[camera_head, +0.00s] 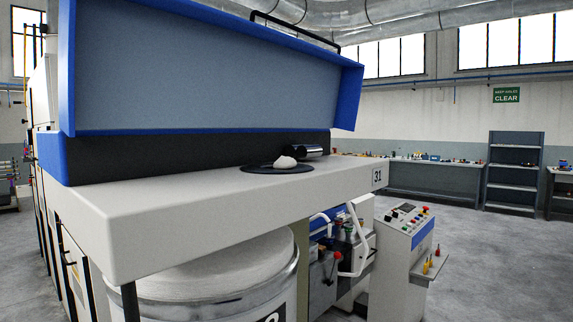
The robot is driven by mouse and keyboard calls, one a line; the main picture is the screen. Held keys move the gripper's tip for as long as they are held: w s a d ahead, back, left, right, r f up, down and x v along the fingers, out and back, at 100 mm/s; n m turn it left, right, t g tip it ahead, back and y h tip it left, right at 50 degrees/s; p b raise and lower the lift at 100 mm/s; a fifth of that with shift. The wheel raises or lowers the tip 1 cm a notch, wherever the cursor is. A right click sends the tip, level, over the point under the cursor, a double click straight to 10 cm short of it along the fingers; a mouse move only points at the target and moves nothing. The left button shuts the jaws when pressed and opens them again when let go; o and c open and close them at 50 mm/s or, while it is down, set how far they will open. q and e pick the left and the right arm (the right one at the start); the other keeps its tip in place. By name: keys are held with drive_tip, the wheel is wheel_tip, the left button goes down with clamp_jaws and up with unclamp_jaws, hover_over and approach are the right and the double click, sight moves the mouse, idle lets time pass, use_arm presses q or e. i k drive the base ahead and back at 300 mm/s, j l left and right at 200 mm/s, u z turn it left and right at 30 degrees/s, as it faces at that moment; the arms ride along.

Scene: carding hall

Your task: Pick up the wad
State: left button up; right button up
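A small white wad (285,162) lies on a dark round plate (262,169) set in the pale top of the machine. A dark metal cylinder (309,151) lies just behind it to the right. The raised blue-framed cover (215,75) stands open above and behind the wad. Neither of my grippers shows in the head view.
The machine's wide pale top (170,205) has free room left of the wad. Below is a large can (225,275) filled with white material. A control console (408,250) stands to the right. A bench (435,180) and shelves (514,175) line the far wall; grey floor (500,260) is clear at right.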

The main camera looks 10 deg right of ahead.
sight(283, 162)
drive_tip(key=i+l+u, duration=0.2)
drive_tip(key=l, duration=0.3)
drive_tip(key=i+l+u, duration=0.15)
drive_tip(key=l, duration=0.4)
drive_tip(key=l+u, duration=0.2)
drive_tip(key=l, duration=0.3)
drive_tip(key=i+l+u, duration=0.2)
drive_tip(key=l, duration=0.4)
drive_tip(key=k+j, duration=0.05)
